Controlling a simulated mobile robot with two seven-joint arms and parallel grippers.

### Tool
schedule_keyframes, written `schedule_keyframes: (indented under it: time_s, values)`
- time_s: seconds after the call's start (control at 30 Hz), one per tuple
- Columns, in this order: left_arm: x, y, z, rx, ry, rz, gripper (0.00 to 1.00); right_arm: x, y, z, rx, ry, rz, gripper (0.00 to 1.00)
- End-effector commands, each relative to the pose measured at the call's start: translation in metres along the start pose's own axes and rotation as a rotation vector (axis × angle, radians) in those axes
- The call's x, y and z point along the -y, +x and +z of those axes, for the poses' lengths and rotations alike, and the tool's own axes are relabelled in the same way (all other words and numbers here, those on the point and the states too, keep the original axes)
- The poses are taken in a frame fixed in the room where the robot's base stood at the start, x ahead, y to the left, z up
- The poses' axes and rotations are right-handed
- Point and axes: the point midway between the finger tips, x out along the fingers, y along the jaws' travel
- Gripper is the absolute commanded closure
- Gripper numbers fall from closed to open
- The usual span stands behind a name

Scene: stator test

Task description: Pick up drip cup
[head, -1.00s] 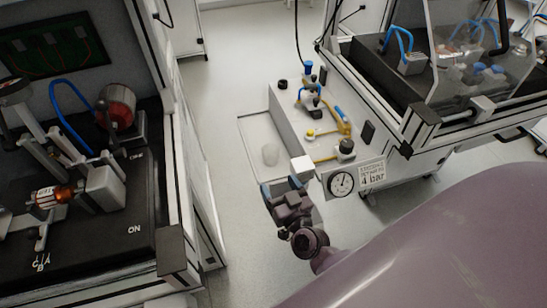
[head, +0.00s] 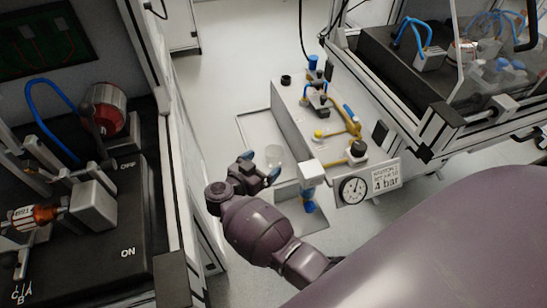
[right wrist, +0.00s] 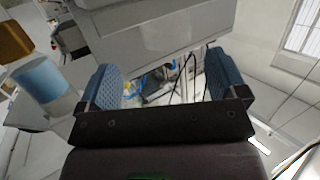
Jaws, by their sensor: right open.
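I cannot tell whether a finger touches the cup. My left gripper is not in view.
The grey panel (head: 290,125) with valves and a gauge (head: 353,190) stands right of the cup. A blue bowl (head: 309,201) hangs under a white block close to my right wrist. A machine bench (head: 135,215) is at left.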

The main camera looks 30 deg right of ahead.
Motion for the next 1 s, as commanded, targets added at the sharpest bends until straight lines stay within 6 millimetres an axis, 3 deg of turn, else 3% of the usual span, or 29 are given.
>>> schedule_keyframes:
  time_s: [0.6,0.9,1.0]
  values:
    - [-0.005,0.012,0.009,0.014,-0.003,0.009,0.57,0.007,0.066,0.000,-0.003,-0.001,-0.001,0.09]
    - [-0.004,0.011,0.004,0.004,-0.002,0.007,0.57,0.008,0.070,-0.002,-0.002,0.002,-0.003,0.09]
    - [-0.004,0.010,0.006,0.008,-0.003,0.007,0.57,0.008,0.070,-0.002,-0.002,0.002,-0.003,0.21]
